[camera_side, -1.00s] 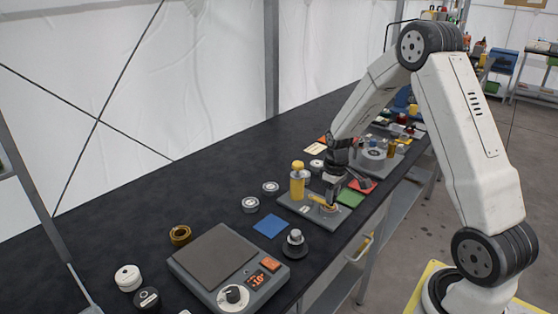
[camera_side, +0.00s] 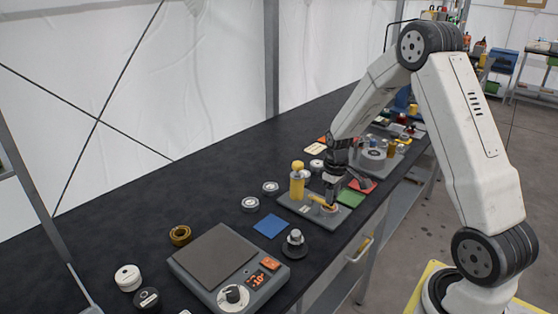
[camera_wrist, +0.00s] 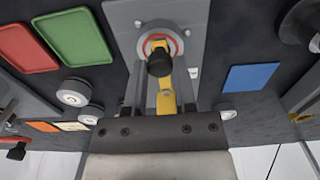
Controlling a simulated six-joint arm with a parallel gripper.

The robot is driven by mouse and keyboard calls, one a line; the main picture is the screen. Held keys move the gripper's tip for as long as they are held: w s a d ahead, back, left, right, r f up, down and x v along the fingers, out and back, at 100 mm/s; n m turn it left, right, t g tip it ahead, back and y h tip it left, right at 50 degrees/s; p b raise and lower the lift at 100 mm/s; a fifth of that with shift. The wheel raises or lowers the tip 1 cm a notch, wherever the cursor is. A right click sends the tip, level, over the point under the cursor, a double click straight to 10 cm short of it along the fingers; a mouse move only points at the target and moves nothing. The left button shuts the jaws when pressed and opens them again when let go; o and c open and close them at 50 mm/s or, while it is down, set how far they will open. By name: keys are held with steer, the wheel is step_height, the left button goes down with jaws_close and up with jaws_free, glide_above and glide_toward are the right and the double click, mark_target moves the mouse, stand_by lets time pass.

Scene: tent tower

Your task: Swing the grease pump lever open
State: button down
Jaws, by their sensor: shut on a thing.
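The grease pump stands on a grey base plate (camera_side: 296,206), with an upright yellow cylinder (camera_side: 297,182) at its left part. Its yellow lever (camera_side: 318,203) lies low over the plate, beside the cylinder. My gripper (camera_side: 331,202) points down at the lever and is shut on it; the fingertips are small and partly hidden in the side view. In the wrist view the yellow lever (camera_wrist: 166,103) runs between my gripper's fingers (camera_wrist: 159,84), near a black knob (camera_wrist: 159,63) over a red-and-white ring.
A green pad (camera_side: 351,198) and a red pad (camera_side: 363,185) lie right of the plate. A blue pad (camera_side: 270,226), a black-based knob (camera_side: 295,244) and a scale (camera_side: 228,265) are nearer. Pale round pucks (camera_side: 250,204) sit left. Black bench is clear at the back left.

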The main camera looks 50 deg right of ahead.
steer(key=shift+a, duration=0.1)
stand_by(0.3)
steer(key=a+m, duration=0.1)
steer(key=m, duration=0.2)
steer(key=a+m, duration=0.1)
steer(key=shift+w+a+m, duration=0.3)
steer(key=shift+a+m, duration=0.05)
steer(key=shift+m, duration=0.05)
steer(key=m, duration=0.1)
steer(key=w+a+m, duration=0.1)
steer(key=m, duration=0.1)
steer(key=a+m, duration=0.1)
steer(key=shift+w+a, duration=0.1)
steer(key=shift+w, duration=0.2)
steer(key=w+m, duration=0.1)
steer(key=m, duration=0.1)
steer(key=w+a+m, duration=0.1)
steer(key=m, duration=0.1)
steer(key=shift+w+a+m, duration=0.15)
steer(key=shift+a+m, duration=0.05)
steer(key=shift+m, duration=0.2)
steer(key=shift+w+a+m, duration=0.15)
steer(key=shift+w+m, duration=0.5)
steer(key=shift+m, duration=0.45)
steer(key=shift+w+a+m, duration=0.1)
steer(key=shift+w+m, duration=0.5)
steer(key=shift+m, duration=0.5)
steer(key=shift+c, duration=2)
jaws_free()
steer(key=shift+r, duration=0.1)
